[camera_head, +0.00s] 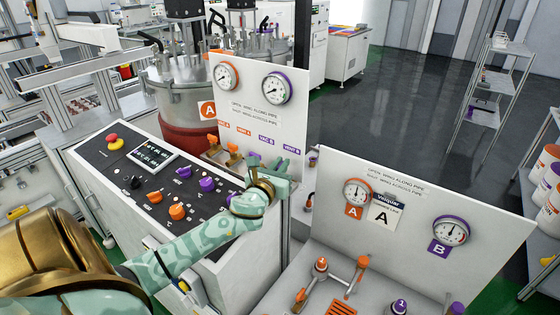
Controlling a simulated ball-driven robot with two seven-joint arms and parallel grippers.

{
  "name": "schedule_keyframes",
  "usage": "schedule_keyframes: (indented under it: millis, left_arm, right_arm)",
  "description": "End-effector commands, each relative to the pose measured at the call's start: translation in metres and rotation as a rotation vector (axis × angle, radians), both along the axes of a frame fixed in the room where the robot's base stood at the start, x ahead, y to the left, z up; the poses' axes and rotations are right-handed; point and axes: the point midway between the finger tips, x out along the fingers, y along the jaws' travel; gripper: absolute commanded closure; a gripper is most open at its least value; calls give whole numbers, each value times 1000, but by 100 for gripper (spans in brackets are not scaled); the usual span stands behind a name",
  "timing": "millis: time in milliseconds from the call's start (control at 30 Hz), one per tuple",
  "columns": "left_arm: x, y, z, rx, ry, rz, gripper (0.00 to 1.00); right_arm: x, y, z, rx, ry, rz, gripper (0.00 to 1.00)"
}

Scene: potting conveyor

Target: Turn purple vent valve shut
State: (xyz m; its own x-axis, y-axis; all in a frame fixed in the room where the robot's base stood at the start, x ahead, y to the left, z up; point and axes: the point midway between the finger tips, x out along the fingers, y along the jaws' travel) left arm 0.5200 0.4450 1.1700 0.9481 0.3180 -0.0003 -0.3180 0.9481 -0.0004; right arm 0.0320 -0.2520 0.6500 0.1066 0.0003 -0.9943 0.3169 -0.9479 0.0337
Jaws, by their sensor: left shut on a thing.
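A white panel (262,112) stands behind the console, with two gauges and a row of orange and purple labels. The purple vent label (291,149) is at the right end of the row. The purple vent valve below it is hidden behind my left gripper (277,180). The gripper is at the right rear of the console top and its jaws are shut on what looks like that valve's handle. I cannot see which way the handle points. Orange valve handles (233,149) stand to the left, below the orange labels. My right gripper is not in view.
Purple and orange knobs (177,211) and a red stop button (114,141) are on the console near my left arm. A second panel (400,240) with gauges and valves stands to the right. The dark floor (425,110) beyond is mostly clear.

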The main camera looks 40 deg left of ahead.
Motion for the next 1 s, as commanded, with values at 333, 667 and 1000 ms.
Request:
schedule_keyframes:
  millis: [333, 667, 1000]
  left_arm:
    - [1, -2, 2, -6, -1, 323, 100]
    - [2, -2, -1, -5, 0, 637, 100]
    - [2, -1, -4, -3, -1, 956, 100]
  right_arm:
    - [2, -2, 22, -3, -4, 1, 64]
    - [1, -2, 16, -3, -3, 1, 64]
    - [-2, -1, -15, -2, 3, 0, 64]
